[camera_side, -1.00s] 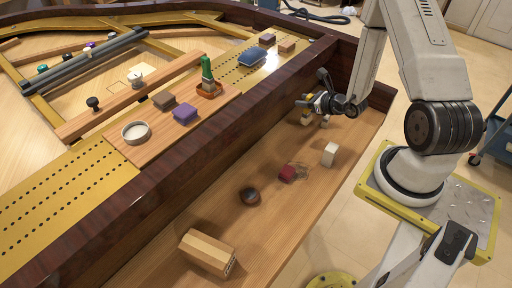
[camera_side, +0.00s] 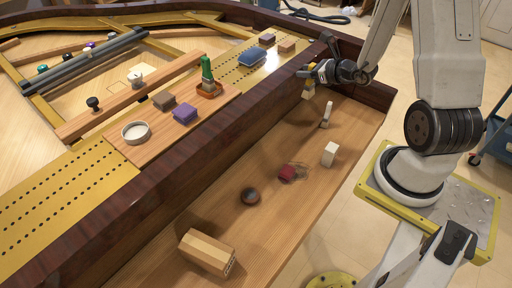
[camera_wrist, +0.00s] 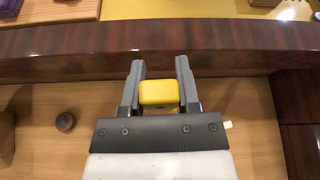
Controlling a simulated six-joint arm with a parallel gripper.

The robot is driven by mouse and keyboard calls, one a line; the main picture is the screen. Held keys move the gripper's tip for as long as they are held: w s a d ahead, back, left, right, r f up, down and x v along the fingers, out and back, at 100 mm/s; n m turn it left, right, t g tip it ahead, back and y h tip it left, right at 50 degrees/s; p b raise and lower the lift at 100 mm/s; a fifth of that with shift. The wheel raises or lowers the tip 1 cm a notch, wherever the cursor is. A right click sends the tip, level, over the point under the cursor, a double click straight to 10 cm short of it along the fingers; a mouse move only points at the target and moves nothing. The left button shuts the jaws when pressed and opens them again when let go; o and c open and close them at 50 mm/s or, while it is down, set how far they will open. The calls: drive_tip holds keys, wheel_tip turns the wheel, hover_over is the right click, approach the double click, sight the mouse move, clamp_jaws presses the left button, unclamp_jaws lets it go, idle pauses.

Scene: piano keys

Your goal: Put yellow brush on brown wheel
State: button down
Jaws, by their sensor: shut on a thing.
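My gripper (camera_side: 309,74) is near the dark wooden rail at the back of the tray, raised above the tray floor. It is shut on the yellow brush (camera_side: 309,91), which hangs below the fingers. In the wrist view the brush's yellow block (camera_wrist: 159,93) sits between the two grey fingers (camera_wrist: 160,80); its lower part is hidden. The brown wheel (camera_side: 250,196) is a small dark round thing lying on the wooden tray floor, well apart from my gripper. What seems to be the same wheel shows at the left of the wrist view (camera_wrist: 65,121).
On the tray (camera_side: 290,235) are a dark red block (camera_side: 287,173), a white block (camera_side: 330,154), a pale upright piece (camera_side: 327,115) and a large wooden block (camera_side: 207,252). The dark rail (camera_side: 190,155) stands higher than the tray floor. The tray's front right is clear.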

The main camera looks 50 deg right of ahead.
drive_tip(key=s+a+n+g+y, duration=0.1)
drive_tip(key=a+n+g+y, duration=0.95)
drive_tip(key=a, duration=2.05)
wheel_tip(320, 180, down, 11)
drive_tip(key=n+t+y, duration=0.2)
drive_tip(key=shift+s+d+t, duration=0.15)
drive_tip(key=shift+t, duration=0.2)
drive_tip(key=shift+f+n, duration=0.2)
drive_tip(key=shift+n, duration=0.05)
drive_tip(key=shift+f, duration=2.1)
drive_tip(key=shift+f, duration=1.75)
